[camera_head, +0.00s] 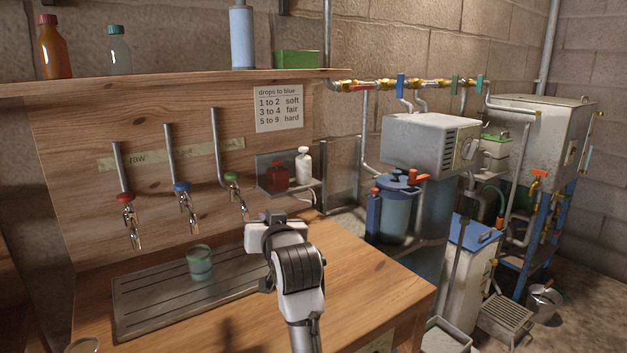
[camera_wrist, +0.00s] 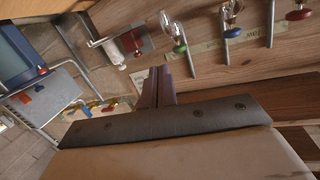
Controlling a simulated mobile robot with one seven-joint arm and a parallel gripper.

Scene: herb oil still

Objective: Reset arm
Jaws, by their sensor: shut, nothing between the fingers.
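My gripper (camera_wrist: 160,86) is shut and empty in the wrist view, its fingers together. In the head view my arm reaches up from the bottom centre, and my gripper (camera_head: 262,236) is above the right end of the drip tray, in front of the green-handled tap (camera_head: 232,180). The fingertips are hard to make out there. A glass with bluish-green contents (camera_head: 199,264) stands on the drip tray (camera_head: 135,318), to the left of my gripper and apart from it.
Red-handled (camera_head: 125,199) and blue-handled (camera_head: 182,188) taps hang left of the green one. The right part of the wooden counter (camera_head: 385,297) is clear.

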